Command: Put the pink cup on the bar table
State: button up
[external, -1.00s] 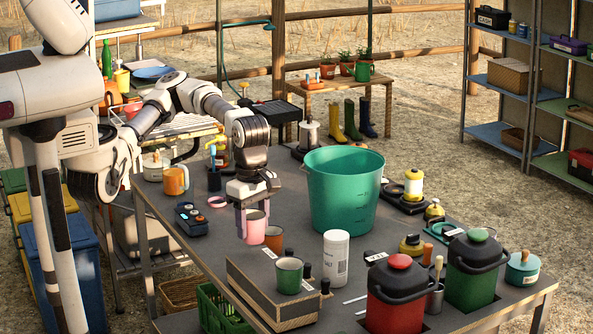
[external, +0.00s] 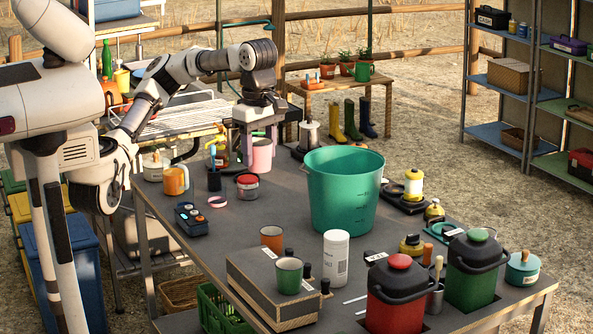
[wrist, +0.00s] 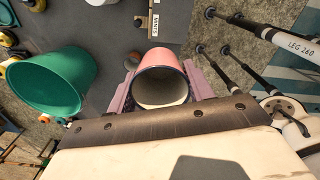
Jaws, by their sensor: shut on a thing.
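The pink cup (external: 262,157) is held in my gripper (external: 259,148), above the back left part of the dark grey table (external: 205,250). In the wrist view the pink cup (wrist: 162,85) sits between the two fingers of my gripper (wrist: 161,92), with its open mouth towards the camera. The fingers are shut on its sides. The cup looks upright in the external view. No label shows which table is the bar table; a small wooden table (external: 318,87) with potted plants stands farther back.
A large green bucket (external: 342,215) stands right of the cup on the grey table. A red-lidded jar (external: 247,187), an orange mug (external: 175,181) and a dark pen holder (external: 214,180) are close by. A brown cup (external: 272,238) and a green cup (external: 289,275) are nearer the front.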

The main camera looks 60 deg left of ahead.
jog(key=w+a+f+m+b, duration=0.2)
jog(key=w+a+f+b, duration=0.15)
jog(key=w+a, duration=1.2)
jog(key=w+a+f+m+b, duration=0.1)
jog(key=w+a+f, duration=0.15)
jog(key=a, duration=0.55)
jog(key=w+a+f+m+b, duration=0.1)
jog(key=w+a+f, duration=0.15)
jog(key=a, duration=0.55)
jog(key=f, duration=0.5)
jog(key=f+p, duration=0.1)
jog(key=f, duration=0.8)
jog(key=shift+w+a+f, duration=0.1)
jog(key=shift+a+f, duration=0.15)
jog(key=shift+f, duration=0.05)
jog(key=shift+f+p, duration=0.55)
jog(key=shift+f, duration=1.85)
jog(key=shift+f, duration=0.1)
jog(key=o, duration=1)
